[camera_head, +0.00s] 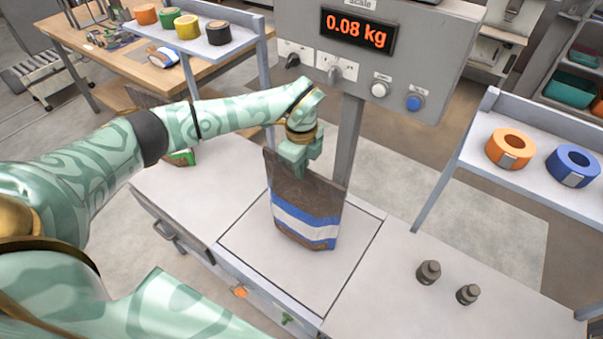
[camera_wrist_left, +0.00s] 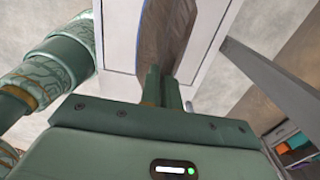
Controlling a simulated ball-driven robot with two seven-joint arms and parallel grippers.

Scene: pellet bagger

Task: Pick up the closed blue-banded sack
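The blue-banded sack (camera_head: 306,214) is brown with blue and white bands. It stands roughly upright over the scale plate (camera_head: 248,244), slightly tilted, with its top edge flat and closed. Whether its bottom touches the plate I cannot tell. My left gripper (camera_head: 300,160) is at the top edge of the sack from above, its fingers close together on it. In the left wrist view the fingers (camera_wrist_left: 162,88) pinch the brown sack (camera_wrist_left: 168,35). My right gripper is not in view.
The scale display (camera_head: 357,31) above reads 0.08 kg, on a grey post (camera_head: 346,140) just behind the sack. Two dark weights (camera_head: 428,272) stand on the right bench. Tape rolls lie on side shelves (camera_head: 480,150).

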